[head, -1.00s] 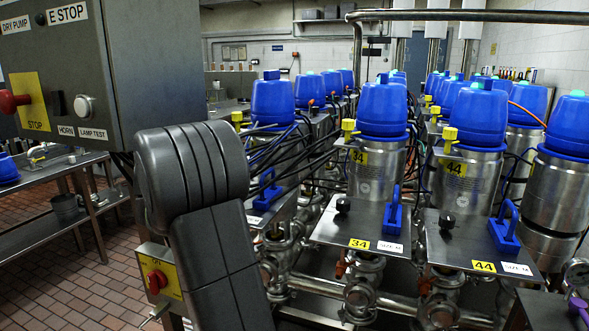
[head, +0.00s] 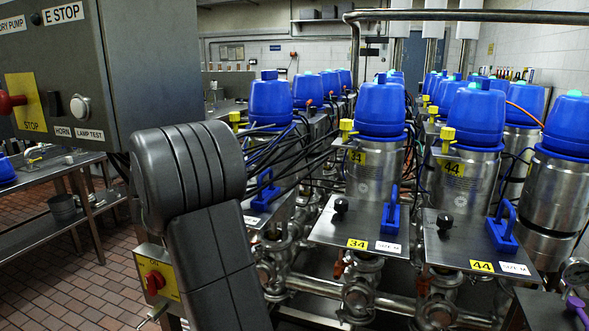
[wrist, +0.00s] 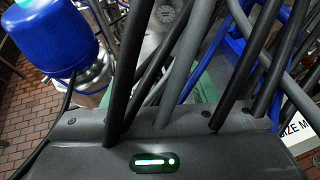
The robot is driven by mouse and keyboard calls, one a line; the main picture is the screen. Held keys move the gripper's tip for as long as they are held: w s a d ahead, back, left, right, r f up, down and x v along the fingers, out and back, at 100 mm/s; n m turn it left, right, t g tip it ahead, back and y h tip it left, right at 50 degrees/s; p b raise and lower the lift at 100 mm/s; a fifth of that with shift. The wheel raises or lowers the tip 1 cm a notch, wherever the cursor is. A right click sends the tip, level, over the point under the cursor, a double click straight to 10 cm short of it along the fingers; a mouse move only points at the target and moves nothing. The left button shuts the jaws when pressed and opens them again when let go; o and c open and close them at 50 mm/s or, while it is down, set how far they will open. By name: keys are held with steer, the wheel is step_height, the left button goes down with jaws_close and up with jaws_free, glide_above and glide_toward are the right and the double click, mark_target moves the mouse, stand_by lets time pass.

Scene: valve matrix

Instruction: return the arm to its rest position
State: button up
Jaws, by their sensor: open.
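My arm (head: 188,190), dark grey, is folded upright in the foreground of the head view, in front of the valve rows. Its far end and the gripper are out of that view. In the wrist view, a dark grey housing with a lit green strip, part of my gripper (wrist: 190,125), fills the bottom. Several dark and grey rods or cables cross above it; which belong to the gripper is unclear. The fingertips are not clearly seen, and I see nothing held. A blue valve cap (wrist: 50,35) is at upper left, apart from the housing.
Valve plates marked 34 (head: 358,222) and 44 (head: 480,240) carry blue handles, right of my arm. A control cabinet (head: 150,60) with an E STOP label stands at upper left. Black cables (head: 290,150) hang behind the arm. Brick floor (head: 75,275) is clear at lower left.

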steer(key=v, duration=0.9)
steer(key=shift+s, duration=0.3)
steer(key=x, duration=1.2)
steer(key=shift+w+r, duration=0.1)
steer(key=shift+w, duration=0.05)
steer(key=shift+f+n+y+b, duration=0.25)
steer(key=shift+n+y+b, duration=0.05)
steer(key=shift+b, duration=0.4)
steer(key=shift+s+r+n+t+y+b, duration=0.2)
steer(key=shift+s+n+t+y+b, duration=0.15)
steer(key=shift+n+t+y+b, duration=0.4)
steer(key=shift+w+d+n+y+b, duration=0.1)
steer(key=shift+d+n+y+b, duration=0.05)
steer(key=shift+n+y+b, duration=0.5)
steer(key=shift+n+t+y+b, duration=0.35)
steer(key=shift+n+y+b, duration=0.15)
steer(key=shift+y, duration=0.1)
steer(key=shift+d+r+n+y, duration=0.15)
steer(key=shift+d+n+y, duration=0.05)
steer(key=shift+n+y, duration=1)
steer(key=shift+d+r+n+y+p, duration=0.15)
steer(key=shift+n+y+p, duration=0.65)
steer(key=shift+n+y, duration=1.05)
steer(key=shift+m+y, duration=0.25)
steer(key=p+v, duration=0.3)
steer(key=v, duration=0.8)
steer(key=shift+r, duration=0.25)
steer(key=shift+p+v, duration=0.35)
steer(key=shift+v, duration=0.45)
